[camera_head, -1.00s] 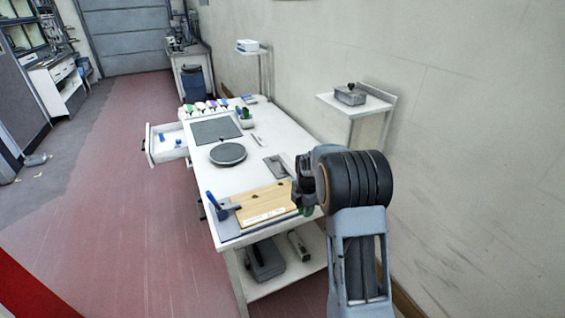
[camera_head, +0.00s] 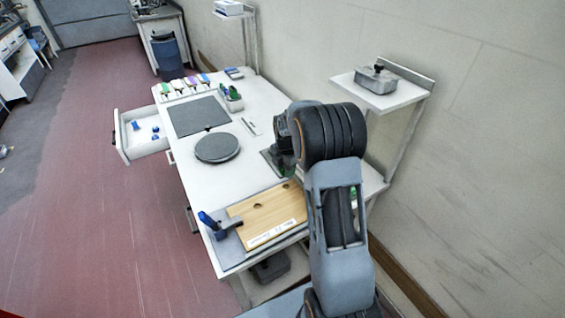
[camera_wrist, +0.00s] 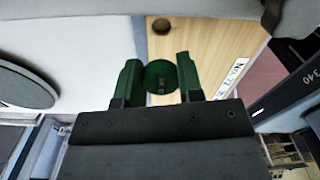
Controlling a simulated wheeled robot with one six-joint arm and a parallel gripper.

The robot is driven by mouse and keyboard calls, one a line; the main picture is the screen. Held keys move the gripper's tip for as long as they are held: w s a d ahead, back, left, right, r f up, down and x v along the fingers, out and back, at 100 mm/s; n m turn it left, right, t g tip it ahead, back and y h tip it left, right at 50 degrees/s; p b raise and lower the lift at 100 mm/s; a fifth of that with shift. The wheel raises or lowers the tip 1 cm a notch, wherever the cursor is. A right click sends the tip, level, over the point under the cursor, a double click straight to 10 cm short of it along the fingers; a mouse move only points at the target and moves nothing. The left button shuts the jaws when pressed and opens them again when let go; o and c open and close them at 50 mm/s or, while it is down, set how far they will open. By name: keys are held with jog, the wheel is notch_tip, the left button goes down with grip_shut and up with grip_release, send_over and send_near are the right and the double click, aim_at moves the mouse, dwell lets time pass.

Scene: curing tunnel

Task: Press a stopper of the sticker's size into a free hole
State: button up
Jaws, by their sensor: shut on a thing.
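My gripper (camera_wrist: 160,80) is shut on a dark green round stopper (camera_wrist: 161,77), held between its two green fingers in the wrist view. In the head view my gripper (camera_head: 285,150) is above the table, just beyond the far right part of the wooden board (camera_head: 243,215). The board also shows in the wrist view (camera_wrist: 195,45), with a dark round hole (camera_wrist: 161,26) that looks empty. A white sticker (camera_head: 272,235) lies along the board's near edge; its print (camera_wrist: 238,72) is only partly legible. Another hole (camera_head: 257,206) shows on the board. The stopper hides part of the board's edge.
A blue-handled clamp (camera_head: 212,223) stands at the board's left end. A dark round disc (camera_head: 217,148) and a grey mat (camera_head: 199,116) lie farther back. An open drawer (camera_head: 142,150) juts out left. A wall shelf (camera_head: 385,97) holds a metal box at right.

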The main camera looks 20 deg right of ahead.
aim_at(287, 188)
jog(key=shift+s+d+f+b, duration=0.1)
jog(key=shift+d+f+b, duration=0.1)
jog(key=shift+f+b, duration=1.95)
jog(key=shift+f, duration=1)
jog(key=shift+d, duration=0.1)
jog(key=shift+f+b, duration=0.4)
jog(key=shift+f, duration=0.05)
jog(key=o, duration=1.4)
jog(key=shift+r, duration=0.15)
jog(key=shift+r+p, duration=2.35)
jog(key=shift+r, duration=1.05)
